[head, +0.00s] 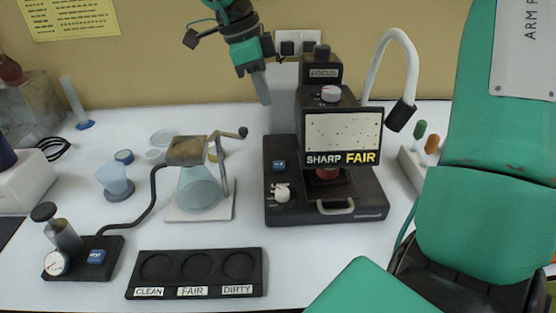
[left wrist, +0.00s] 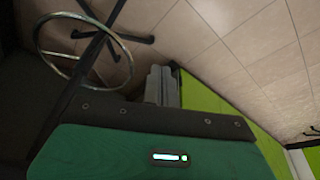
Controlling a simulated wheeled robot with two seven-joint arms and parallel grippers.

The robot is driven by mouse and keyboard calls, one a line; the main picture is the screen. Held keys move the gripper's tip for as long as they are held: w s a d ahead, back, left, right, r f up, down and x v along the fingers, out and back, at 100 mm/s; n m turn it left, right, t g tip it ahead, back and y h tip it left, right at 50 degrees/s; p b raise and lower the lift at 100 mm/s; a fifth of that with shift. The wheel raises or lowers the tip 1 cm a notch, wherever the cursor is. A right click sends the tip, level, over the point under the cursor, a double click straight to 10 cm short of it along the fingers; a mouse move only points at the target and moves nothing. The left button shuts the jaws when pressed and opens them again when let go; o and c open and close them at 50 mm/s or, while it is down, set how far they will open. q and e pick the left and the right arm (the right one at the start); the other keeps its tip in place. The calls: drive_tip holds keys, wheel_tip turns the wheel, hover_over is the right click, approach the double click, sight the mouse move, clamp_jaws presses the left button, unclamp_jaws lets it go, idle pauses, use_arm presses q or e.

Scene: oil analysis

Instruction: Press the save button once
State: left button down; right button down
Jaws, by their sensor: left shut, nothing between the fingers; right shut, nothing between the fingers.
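A small blue button (head: 279,165) sits on the left of the black microscope-like device's base (head: 285,212); its lettering is too small to read. Another blue button (head: 97,257) with unclear white letters is on the small black pump base at the lower left. I cannot tell from lettering which is the save button. The device's screen (head: 343,132) shows dark specks and the words SHARP FAIR. My right gripper (head: 264,97) is shut and empty, pointing down above and behind the first button, not touching it. My left gripper (left wrist: 162,86) is shut and empty, away from the bench.
A white knob (head: 282,193) is just below the button on the device. A glass flask with a grinder-like top (head: 190,150) stands to its left. A black tray (head: 196,286) with CLEAN, FAIR and DIRTY wells lies in front. A curved white lamp (head: 412,60) rises at the right.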

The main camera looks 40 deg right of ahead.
use_arm(q)
drive_tip(key=shift+s+r, duration=0.1)
drive_tip(key=shift+r, duration=0.35)
use_arm(e)
drive_tip(key=shift+f, duration=0.55)
drive_tip(key=b, duration=0.1)
approach(283, 163)
drive_tip(key=x, duration=0.5)
drive_tip(key=shift+s+f, duration=0.1)
drive_tip(key=shift+s, duration=0.05)
use_arm(q)
drive_tip(key=shift+v, duration=0.75)
use_arm(e)
drive_tip(key=shift+f, duration=0.65)
use_arm(q)
drive_tip(key=shift+f, duration=0.1)
use_arm(e)
drive_tip(key=shift+d+f, duration=0.1)
